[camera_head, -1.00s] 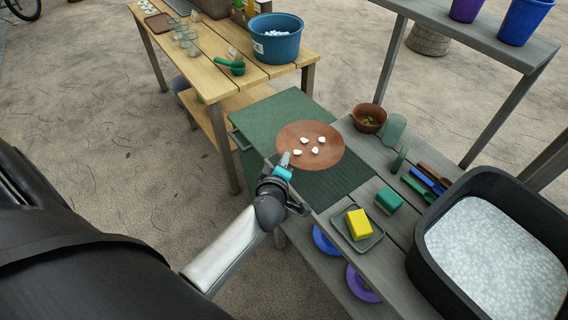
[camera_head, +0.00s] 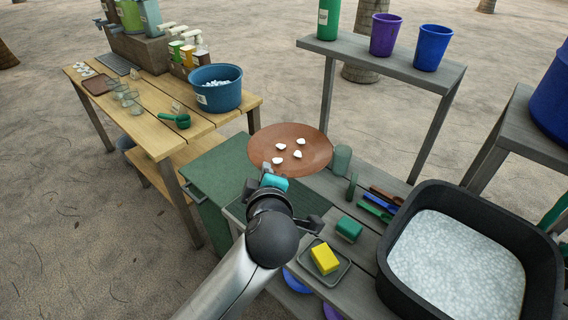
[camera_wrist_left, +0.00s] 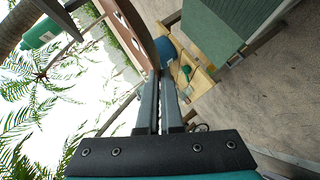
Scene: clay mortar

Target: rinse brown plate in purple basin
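The brown plate (camera_head: 312,143), with several small white pieces on it, is raised off the green mat (camera_head: 222,168). My left gripper (camera_head: 268,170) is at its near-left rim. In the left wrist view the fingers (camera_wrist_left: 160,76) are close together with the plate's rim (camera_wrist_left: 146,35) between them. No purple basin is plain to see; a dark black basin (camera_head: 384,277) of pale, foamy-looking water stands at the right. A purple round item (camera_head: 332,312) shows partly on the lower shelf, and a purple bucket (camera_head: 385,36) stands on the upper shelf. My right gripper is out of view.
A yellow sponge (camera_head: 324,259) on a tray, a green block (camera_head: 349,229) and several coloured utensils (camera_head: 379,206) lie between plate and basin. A blue tub (camera_head: 218,94) stands on the wooden table (camera_head: 150,135) at the left. A blue bucket (camera_head: 432,48) is on the upper shelf.

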